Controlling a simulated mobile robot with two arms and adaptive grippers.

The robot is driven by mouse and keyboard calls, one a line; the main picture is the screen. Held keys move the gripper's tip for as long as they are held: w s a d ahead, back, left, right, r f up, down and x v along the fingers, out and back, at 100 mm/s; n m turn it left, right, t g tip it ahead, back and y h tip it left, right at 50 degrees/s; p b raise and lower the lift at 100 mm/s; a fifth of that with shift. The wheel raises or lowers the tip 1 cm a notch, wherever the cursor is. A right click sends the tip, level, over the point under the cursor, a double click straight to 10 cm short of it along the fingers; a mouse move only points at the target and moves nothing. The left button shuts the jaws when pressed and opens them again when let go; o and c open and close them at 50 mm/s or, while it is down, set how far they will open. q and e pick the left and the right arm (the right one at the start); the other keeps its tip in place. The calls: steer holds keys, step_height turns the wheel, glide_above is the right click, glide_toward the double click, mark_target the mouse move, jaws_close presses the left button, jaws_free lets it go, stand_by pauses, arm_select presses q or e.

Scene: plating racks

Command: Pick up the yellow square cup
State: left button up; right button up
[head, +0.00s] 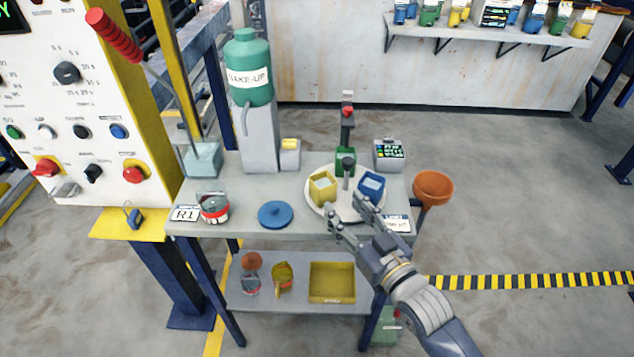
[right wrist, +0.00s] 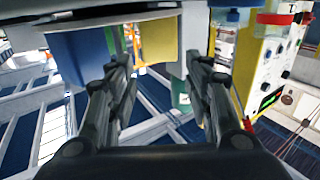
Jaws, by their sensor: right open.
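The yellow square cup (head: 322,188) stands upright on a round white plate (head: 318,206) on the upper shelf of a grey cart. It also shows as a yellow block (right wrist: 159,40) near the top of the right wrist view, between the fingers. A blue square cup (head: 371,184) and a green square cup (head: 346,158) share the plate. My right gripper (head: 344,210) is open and empty at the plate's near edge, apart from the yellow cup in the head view. Its fingers (right wrist: 158,68) are spread in the right wrist view. My left gripper is not in view.
A post with a dark knob (head: 348,163) rises mid-plate. A blue disc (head: 276,214) and a red-banded tin (head: 214,208) lie left on the shelf (head: 240,225). A green make-up bottle (head: 250,70) stands behind. An orange funnel (head: 433,188) is at right.

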mark_target(329, 189)
steer(key=x, duration=0.4)
steer(key=shift+a+r+p, duration=0.1)
steer(key=shift+r+p, duration=0.05)
steer(key=shift+p, duration=0.15)
steer(key=shift+w+a, duration=0.25)
steer(key=shift+w, duration=0.2)
steer(key=p+x, duration=0.1)
steer(key=x, duration=0.3)
steer(key=shift+w+a, duration=0.1)
steer(key=shift+w, duration=0.15)
steer(key=shift+w+a+f, duration=0.15)
steer(key=shift+w+f, duration=0.05)
steer(key=shift+w, duration=0.05)
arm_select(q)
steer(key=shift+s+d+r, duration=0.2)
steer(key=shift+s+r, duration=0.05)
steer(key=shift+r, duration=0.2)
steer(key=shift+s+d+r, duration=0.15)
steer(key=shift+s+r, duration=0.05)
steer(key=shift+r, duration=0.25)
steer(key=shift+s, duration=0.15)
arm_select(e)
steer(key=c, duration=0.7)
